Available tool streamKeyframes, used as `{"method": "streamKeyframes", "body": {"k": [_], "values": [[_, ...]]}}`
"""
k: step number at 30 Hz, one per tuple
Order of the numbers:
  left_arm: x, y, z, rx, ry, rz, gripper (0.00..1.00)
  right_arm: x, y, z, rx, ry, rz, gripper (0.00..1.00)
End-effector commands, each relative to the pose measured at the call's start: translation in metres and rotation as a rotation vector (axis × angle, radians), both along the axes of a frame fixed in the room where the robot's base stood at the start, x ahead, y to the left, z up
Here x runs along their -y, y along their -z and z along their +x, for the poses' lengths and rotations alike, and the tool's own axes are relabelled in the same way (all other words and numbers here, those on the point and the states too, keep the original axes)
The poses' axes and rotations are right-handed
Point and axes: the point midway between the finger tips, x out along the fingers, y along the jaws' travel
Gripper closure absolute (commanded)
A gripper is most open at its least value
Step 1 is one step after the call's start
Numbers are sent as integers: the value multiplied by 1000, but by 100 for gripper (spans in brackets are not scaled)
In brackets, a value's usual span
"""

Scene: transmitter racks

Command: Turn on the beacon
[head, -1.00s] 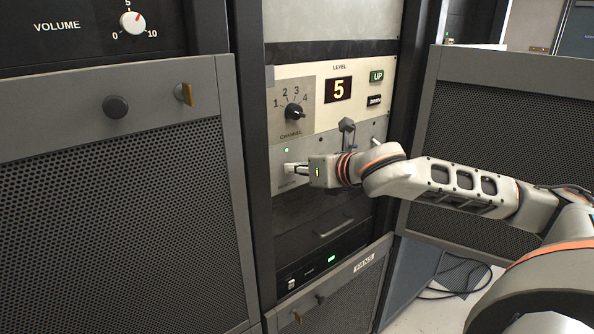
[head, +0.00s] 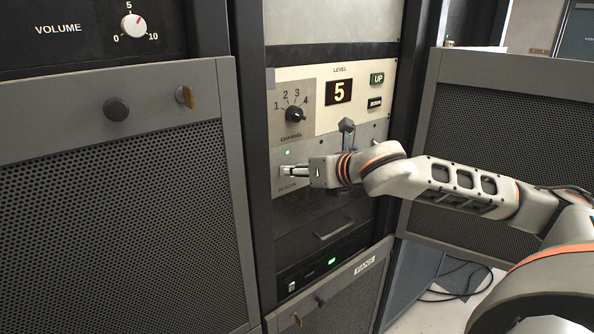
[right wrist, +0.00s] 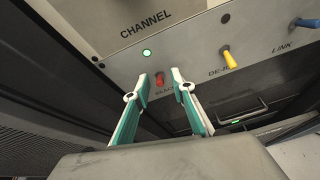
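The beacon switch is a small red toggle (right wrist: 159,79) in the right wrist view, with a partly hidden label below it. A green lamp (right wrist: 147,53) glows beside it; this lamp (head: 287,153) also shows lit in the head view. My right gripper (right wrist: 164,79) is open, with one fingertip on each side of the red toggle and gaps between. In the head view my right gripper (head: 286,171) is at the panel above the BEACON label and hides the toggle. I cannot tell which way the toggle is tilted. My left gripper is not in view.
A yellow toggle (right wrist: 226,54) and a blue toggle (right wrist: 306,22) stand to the right on the same panel. The CHANNEL knob (head: 295,114) and the level display (head: 338,90) are above. A mesh rack door (head: 490,150) stands right, behind my arm.

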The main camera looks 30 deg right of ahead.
Motion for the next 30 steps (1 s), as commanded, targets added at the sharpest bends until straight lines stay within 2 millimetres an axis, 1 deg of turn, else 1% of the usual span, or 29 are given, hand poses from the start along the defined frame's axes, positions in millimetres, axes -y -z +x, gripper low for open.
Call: {"method": "streamKeyframes", "body": {"k": [5,12,16,21,30], "values": [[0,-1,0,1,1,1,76,2,-6,-13,1,1,-4,75],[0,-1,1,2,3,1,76,4,-20,-46,1,0,-5,75],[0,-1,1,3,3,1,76,6,-25,-58,1,1,-4,75],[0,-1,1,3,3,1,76,6,-28,-67,0,0,0,75],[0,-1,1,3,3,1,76,5,-29,-68,1,-1,0,75]]}}
